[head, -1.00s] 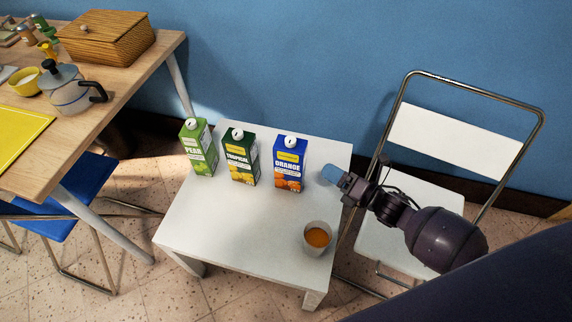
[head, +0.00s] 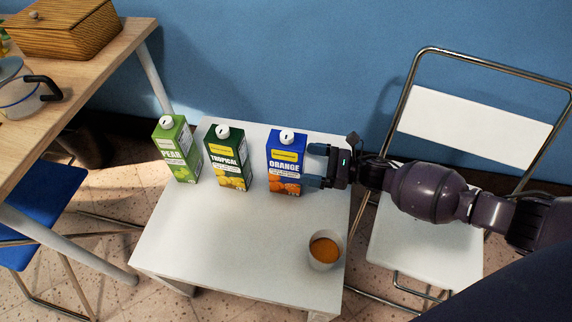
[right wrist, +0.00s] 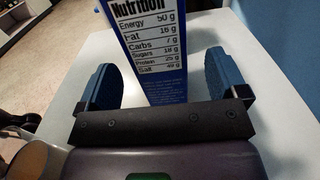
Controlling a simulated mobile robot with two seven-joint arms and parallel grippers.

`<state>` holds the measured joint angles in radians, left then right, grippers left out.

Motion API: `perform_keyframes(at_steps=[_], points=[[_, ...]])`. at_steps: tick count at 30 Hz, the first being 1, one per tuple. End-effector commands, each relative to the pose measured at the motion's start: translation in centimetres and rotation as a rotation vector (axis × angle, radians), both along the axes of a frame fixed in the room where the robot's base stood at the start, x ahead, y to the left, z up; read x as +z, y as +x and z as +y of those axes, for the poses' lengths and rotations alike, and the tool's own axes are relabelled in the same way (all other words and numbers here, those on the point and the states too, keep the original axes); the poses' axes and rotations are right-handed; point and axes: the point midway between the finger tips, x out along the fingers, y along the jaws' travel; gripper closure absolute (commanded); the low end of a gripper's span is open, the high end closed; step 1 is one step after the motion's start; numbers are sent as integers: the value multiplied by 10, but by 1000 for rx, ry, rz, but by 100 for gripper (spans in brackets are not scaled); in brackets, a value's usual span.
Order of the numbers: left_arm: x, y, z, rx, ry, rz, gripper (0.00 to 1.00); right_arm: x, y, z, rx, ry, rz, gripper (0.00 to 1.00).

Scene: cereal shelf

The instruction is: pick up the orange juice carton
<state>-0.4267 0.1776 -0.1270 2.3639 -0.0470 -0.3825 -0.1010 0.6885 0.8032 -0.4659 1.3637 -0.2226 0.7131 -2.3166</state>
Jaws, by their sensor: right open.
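The orange juice carton (head: 286,162) is blue with orange fruit pictures and a white cap. It stands upright on the low white table (head: 230,240), rightmost of the cartons. My right gripper (head: 312,166) is open at the carton's right side, fingers pointing left towards it. In the right wrist view, the carton's side (right wrist: 152,50) with a nutrition label stands ahead, between the two blue fingers (right wrist: 162,85), with a visible gap to the right finger. My left gripper is not in view.
A green tropical carton (head: 229,158) and a pear carton (head: 177,148) stand to the left. A cup of orange drink (head: 325,250) stands near the table's right edge. A white folding chair (head: 425,235) is to the right. The table's front left is clear.

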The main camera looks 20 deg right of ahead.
Motion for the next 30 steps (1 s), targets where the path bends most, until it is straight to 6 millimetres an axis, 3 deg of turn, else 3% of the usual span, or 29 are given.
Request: perform_keyframes(at_steps=[6, 15, 25, 26, 30], points=[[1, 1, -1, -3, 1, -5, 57, 1, 7, 11, 0, 1, 0, 8], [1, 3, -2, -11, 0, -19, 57, 4, 27, 43, 1, 0, 2, 8], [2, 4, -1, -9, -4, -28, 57, 6, 32, 49, -1, 1, 1, 8], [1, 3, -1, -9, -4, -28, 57, 6, 32, 49, -1, 1, 1, 10], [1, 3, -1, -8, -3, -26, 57, 6, 32, 49, -1, 1, 1, 31]])
